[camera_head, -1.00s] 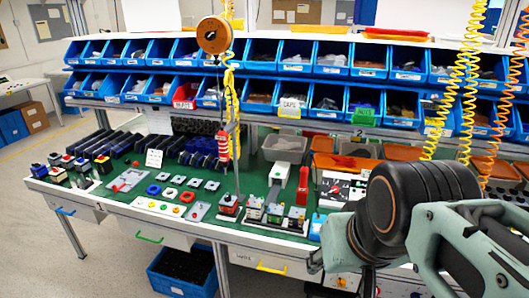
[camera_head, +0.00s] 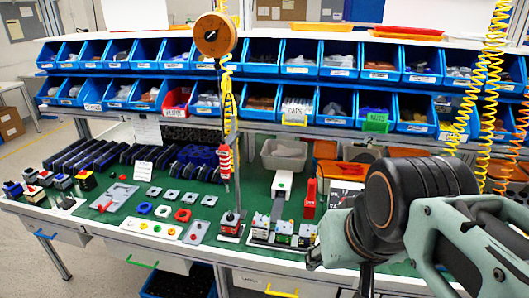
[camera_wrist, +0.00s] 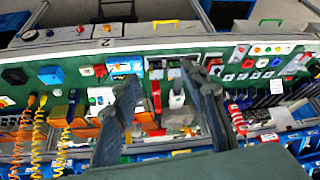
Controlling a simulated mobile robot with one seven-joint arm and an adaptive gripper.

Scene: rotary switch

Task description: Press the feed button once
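No button readable as "feed" shows in these frames; labels are too small to tell. A white plate with a row of small coloured buttons (camera_head: 153,228) lies on the green bench top near its front edge. It also shows upside down at the upper right of the wrist view (camera_wrist: 270,49). Several small block-shaped stations (camera_head: 283,232) stand to its right, on the bench. My gripper (camera_wrist: 162,72) is open and empty above the bench, its two fingers spread. In the head view my arm fills the right side and hides the gripper's fingers.
Rows of blue bins (camera_head: 340,57) stand behind the bench. Yellow coiled hoses (camera_head: 470,90) hang at the right. A red upright block (camera_head: 309,199) and a grey tray (camera_head: 284,155) stand mid-bench.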

